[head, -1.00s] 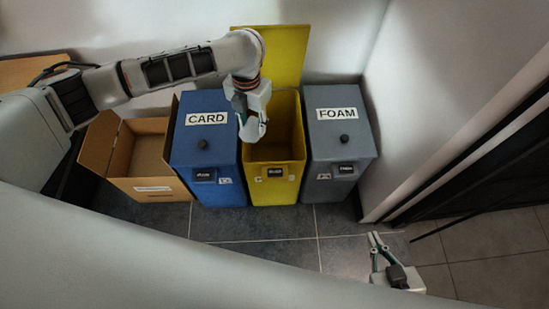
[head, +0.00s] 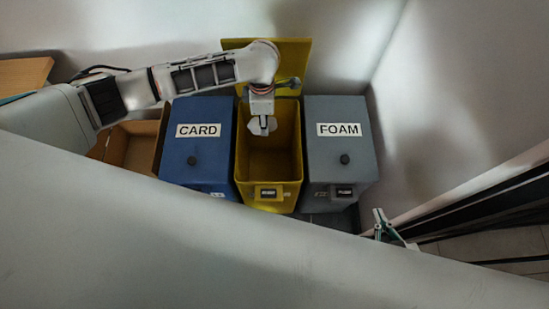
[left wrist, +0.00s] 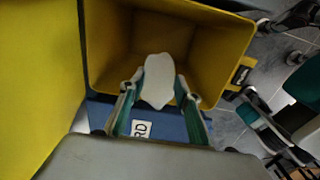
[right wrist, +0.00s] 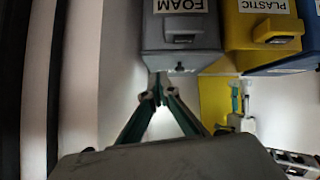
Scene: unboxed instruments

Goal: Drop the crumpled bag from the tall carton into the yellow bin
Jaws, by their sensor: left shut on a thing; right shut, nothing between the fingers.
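The yellow bin (head: 268,193) stands between the blue and grey bins with its lid (head: 294,62) raised. My left gripper (head: 261,122) is shut on a whitish crumpled bag (head: 262,130) over the bin's opening. In the left wrist view, the fingers (left wrist: 158,92) hold the pale bag (left wrist: 158,78) between them, with the yellow inner walls (left wrist: 222,40) around and below. The open cardboard carton (head: 107,145) is at the left, partly hidden by my arm and body. My right gripper (head: 383,222) is low at the right, shut and empty; its tips (right wrist: 160,95) meet in the right wrist view.
The blue CARD bin (head: 197,155) and grey FOAM bin (head: 342,165) flank the yellow bin closely, lids closed. Pale walls rise behind and at the right. A wooden surface (head: 22,75) is at the far left. My body hides the foreground.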

